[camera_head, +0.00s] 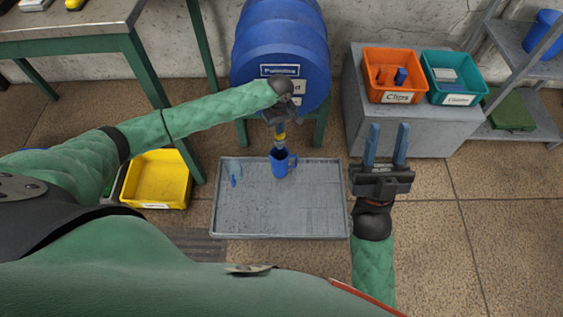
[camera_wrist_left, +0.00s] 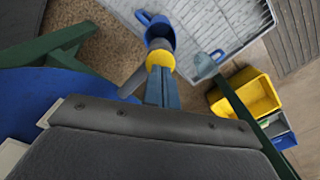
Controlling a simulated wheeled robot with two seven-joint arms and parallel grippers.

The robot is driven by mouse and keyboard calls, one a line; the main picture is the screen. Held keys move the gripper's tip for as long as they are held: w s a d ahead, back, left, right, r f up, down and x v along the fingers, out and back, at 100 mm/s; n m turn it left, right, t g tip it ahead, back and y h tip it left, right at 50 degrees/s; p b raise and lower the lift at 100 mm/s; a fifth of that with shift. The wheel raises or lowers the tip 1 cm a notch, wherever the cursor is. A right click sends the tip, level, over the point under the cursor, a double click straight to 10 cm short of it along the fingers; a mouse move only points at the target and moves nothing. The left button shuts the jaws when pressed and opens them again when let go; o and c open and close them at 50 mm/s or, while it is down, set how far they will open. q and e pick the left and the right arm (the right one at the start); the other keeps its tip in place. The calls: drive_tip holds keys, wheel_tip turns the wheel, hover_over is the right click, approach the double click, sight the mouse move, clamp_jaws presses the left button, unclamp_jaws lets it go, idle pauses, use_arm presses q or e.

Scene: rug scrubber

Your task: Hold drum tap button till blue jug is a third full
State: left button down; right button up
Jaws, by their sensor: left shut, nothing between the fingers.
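A blue drum (camera_head: 281,45) lies on a green stand by the wall. A tap with a yellow part (camera_head: 279,137) is at its lower front; the yellow part also shows in the left wrist view (camera_wrist_left: 160,62). My left gripper (camera_head: 280,127) is shut and empty, its fingertips at the yellow part; I cannot tell whether they press it. The blue jug (camera_head: 280,166) stands upright on the grey tray (camera_head: 315,215), below the tap; it also shows in the left wrist view (camera_wrist_left: 157,22). Its fill level is hidden. My right gripper (camera_head: 386,135) is open and empty, right of the tray.
A yellow bin (camera_head: 158,180) stands left of the tray. An orange bin (camera_head: 388,88) and a teal bin (camera_head: 450,92) sit on a grey block. The floor at right is clear.

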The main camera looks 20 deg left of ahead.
use_arm(q)
drive_tip(key=shift+f, duration=0.95)
idle(7.0)
